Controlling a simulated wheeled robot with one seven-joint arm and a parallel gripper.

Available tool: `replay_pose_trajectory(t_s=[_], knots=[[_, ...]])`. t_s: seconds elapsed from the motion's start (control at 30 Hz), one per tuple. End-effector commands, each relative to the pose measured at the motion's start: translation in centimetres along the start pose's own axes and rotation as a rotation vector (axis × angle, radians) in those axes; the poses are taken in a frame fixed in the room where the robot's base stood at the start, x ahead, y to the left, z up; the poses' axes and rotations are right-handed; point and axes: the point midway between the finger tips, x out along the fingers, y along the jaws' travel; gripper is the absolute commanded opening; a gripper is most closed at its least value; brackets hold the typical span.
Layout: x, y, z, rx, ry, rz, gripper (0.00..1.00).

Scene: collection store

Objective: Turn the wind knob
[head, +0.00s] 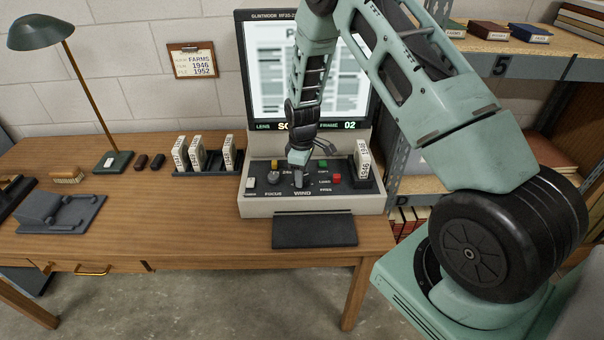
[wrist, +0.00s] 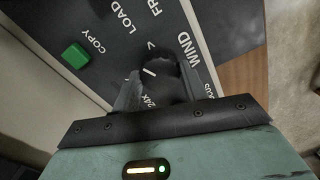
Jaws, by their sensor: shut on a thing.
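The wind knob (wrist: 168,68) is black with a white pointer line, on the dark control panel beside the word WIND. In the wrist view my gripper (wrist: 160,86) has a finger on each side of it and is shut on it. In the head view my gripper (head: 299,174) reaches down onto the front panel of the reader (head: 310,204), above the WIND label. The knob is mostly hidden behind the fingers there. The lit reader screen (head: 268,75) stands behind, partly covered by my arm.
A green button (wrist: 75,56) sits by COPY. A red button (head: 337,177) and a yellow control (head: 274,166) flank my gripper. A white box (head: 362,158) stands on the panel's right. A rack (head: 207,172) with white boxes stands left. A dark pad (head: 314,231) lies in front.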

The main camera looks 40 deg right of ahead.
Motion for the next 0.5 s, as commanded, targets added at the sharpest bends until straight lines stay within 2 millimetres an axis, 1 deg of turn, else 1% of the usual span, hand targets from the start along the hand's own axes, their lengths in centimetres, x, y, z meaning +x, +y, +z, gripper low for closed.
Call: replay_pose_trajectory(t_s=[0.17, 0.5], knots=[[0.06, 0.0, -0.06, 0.104, 0.001, 0.0, 0.2], [0.07, 0.03, -0.04, 0.413, 0.001, 0.001, 0.2]])
